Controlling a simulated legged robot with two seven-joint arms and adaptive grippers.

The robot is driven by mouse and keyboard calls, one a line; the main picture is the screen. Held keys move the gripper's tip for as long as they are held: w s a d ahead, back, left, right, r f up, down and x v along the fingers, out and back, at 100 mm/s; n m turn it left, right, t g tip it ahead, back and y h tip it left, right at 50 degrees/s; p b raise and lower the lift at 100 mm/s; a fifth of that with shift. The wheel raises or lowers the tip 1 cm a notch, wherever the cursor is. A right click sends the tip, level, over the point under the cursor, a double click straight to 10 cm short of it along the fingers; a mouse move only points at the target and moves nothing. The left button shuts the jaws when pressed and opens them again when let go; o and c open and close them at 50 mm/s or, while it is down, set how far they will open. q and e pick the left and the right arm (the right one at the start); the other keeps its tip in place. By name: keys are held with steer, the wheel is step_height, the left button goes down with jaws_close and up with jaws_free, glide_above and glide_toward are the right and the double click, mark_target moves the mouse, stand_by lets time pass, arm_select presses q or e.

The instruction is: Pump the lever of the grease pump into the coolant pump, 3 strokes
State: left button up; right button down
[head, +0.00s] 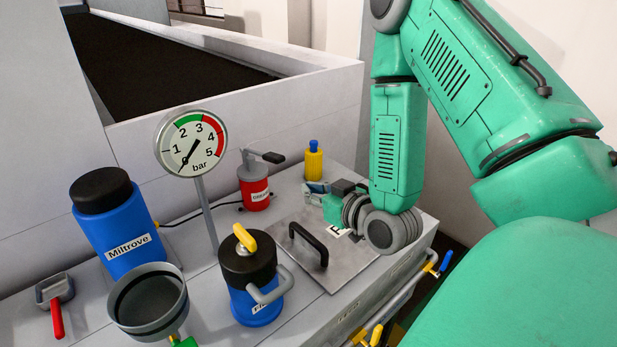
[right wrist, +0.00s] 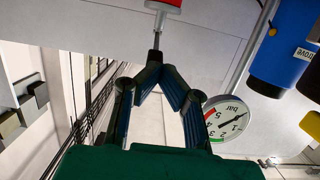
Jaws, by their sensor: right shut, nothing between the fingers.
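The red grease pump (head: 255,190) stands upright at the back of the grey bench top. Its grey lever ends in a black handle (head: 272,157) pointing right. In the right wrist view the red pump body (right wrist: 165,4) is at the top edge, and its lever runs toward my fingertips. My right gripper (head: 315,187) is shut and empty, to the right of the pump and apart from the handle in the head view. It also shows in the right wrist view (right wrist: 158,72). I cannot tell which blue unit is the coolant pump. My left gripper is out of view.
A pressure gauge (head: 191,144) stands at left of the pump. A blue Miltrove canister (head: 118,225), a grey cup (head: 148,300) and a blue canister with yellow knob (head: 250,275) stand in front. A yellow bottle (head: 314,160) and a handled plate (head: 300,240) are near my right gripper.

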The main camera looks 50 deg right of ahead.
stand_by(0.3)
steer(key=w+r+g+p, duration=0.3)
steer(key=w+r, duration=0.1)
steer(key=r, duration=0.9)
glide_above(277, 155)
steer(key=f, duration=0.4)
steer(key=shift+w+a+f, duration=0.15)
steer(key=shift+a, duration=0.1)
step_height(277, 155, down, 3)
steer(key=shift+d+f, duration=0.1)
steer(key=shift+f, duration=0.05)
steer(key=shift+s+d+f, duration=0.1)
steer(key=shift+s+f, duration=0.1)
steer(key=shift+f, duration=0.3)
